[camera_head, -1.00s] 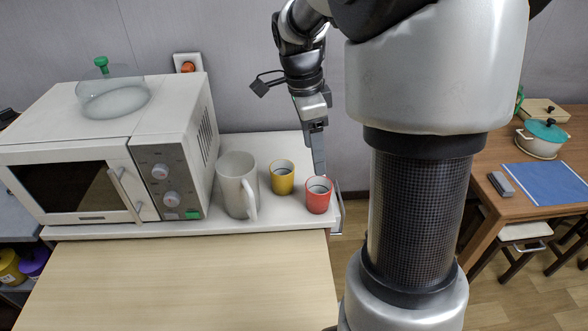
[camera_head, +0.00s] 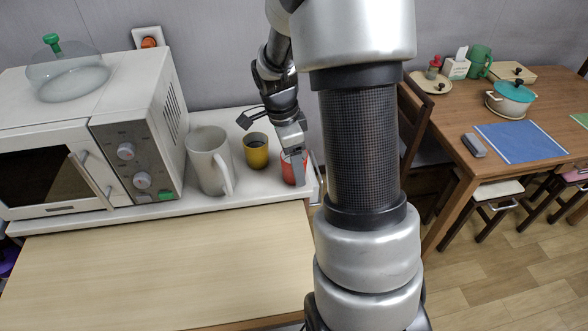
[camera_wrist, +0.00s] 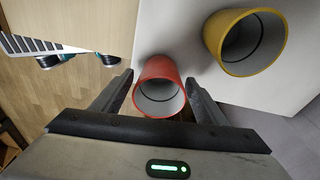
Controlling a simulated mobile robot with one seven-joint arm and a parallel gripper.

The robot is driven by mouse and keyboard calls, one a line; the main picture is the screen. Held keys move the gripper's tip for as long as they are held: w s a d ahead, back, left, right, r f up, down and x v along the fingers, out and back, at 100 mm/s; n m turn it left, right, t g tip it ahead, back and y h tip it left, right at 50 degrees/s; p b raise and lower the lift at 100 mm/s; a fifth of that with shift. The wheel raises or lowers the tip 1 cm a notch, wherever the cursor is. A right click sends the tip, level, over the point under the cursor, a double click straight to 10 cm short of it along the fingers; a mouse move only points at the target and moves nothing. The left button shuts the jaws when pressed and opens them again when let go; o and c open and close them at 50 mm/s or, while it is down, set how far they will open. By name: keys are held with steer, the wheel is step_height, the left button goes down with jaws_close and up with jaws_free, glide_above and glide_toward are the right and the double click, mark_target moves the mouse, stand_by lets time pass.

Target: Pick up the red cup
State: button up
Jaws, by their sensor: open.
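The red cup (camera_head: 288,167) stands upright on the white shelf, near its right end, partly hidden behind my gripper in the head view. In the wrist view the red cup (camera_wrist: 160,84) shows its open rim and grey inside. My gripper (camera_head: 298,176) points down at the cup. In the wrist view my gripper (camera_wrist: 158,92) is open, with one finger on each side of the red cup. The fingers look apart from the cup, though I cannot tell how deep they reach along it.
A yellow cup (camera_head: 256,152) stands just left of the red one; it also shows in the wrist view (camera_wrist: 245,40). A white mug (camera_head: 208,165) and a microwave (camera_head: 130,150) stand further left on the white shelf (camera_head: 185,207). The wooden counter (camera_head: 170,265) in front is clear.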

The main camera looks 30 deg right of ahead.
steer(key=shift+f, duration=0.25)
steer(key=c, duration=1.1)
